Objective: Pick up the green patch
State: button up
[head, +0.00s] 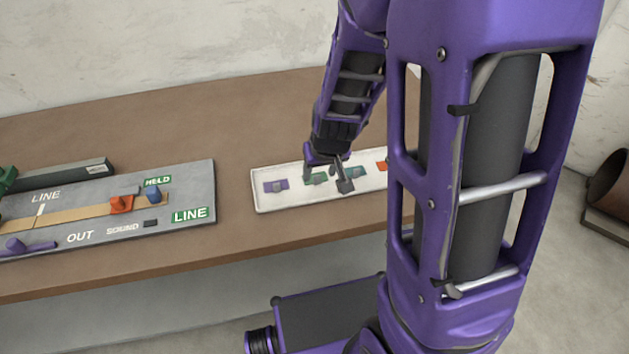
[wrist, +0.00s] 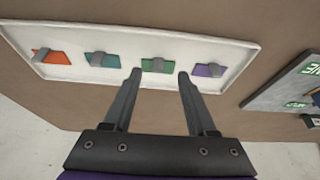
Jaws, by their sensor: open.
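The green patch (wrist: 161,65) lies in the white tray (wrist: 75,27), with a small grey grip on top. In the wrist view it sits just beyond and between the tips of my gripper (wrist: 159,75). My gripper is open and nothing is between its fingers. In the head view my gripper (head: 328,172) is over the tray (head: 262,204), and the green patch (head: 314,178) shows beside the fingers. Whether the fingertips touch the tray cannot be told.
A teal patch (wrist: 103,60) and a purple patch (wrist: 209,70) flank the green one; an orange patch (wrist: 51,57) lies farther left. A grey panel (head: 190,185) marked LINE stands left of the tray on the brown table (head: 180,110). Bare table separates them.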

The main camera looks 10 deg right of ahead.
aim_at(318, 179)
jog(key=shift+w+b+x, duration=0.15)
jog(key=shift+b+x, duration=0.95)
jog(key=shift+x, duration=0.25)
jog(key=shift+w+b+x, duration=0.15)
jog(key=shift+b+x, duration=0.9)
jog(key=shift+x, duration=0.3)
jog(key=shift+d+r, duration=0.1)
jog(key=shift+r, duration=0.1)
jog(key=shift+c, duration=0.3)
grip_shut()
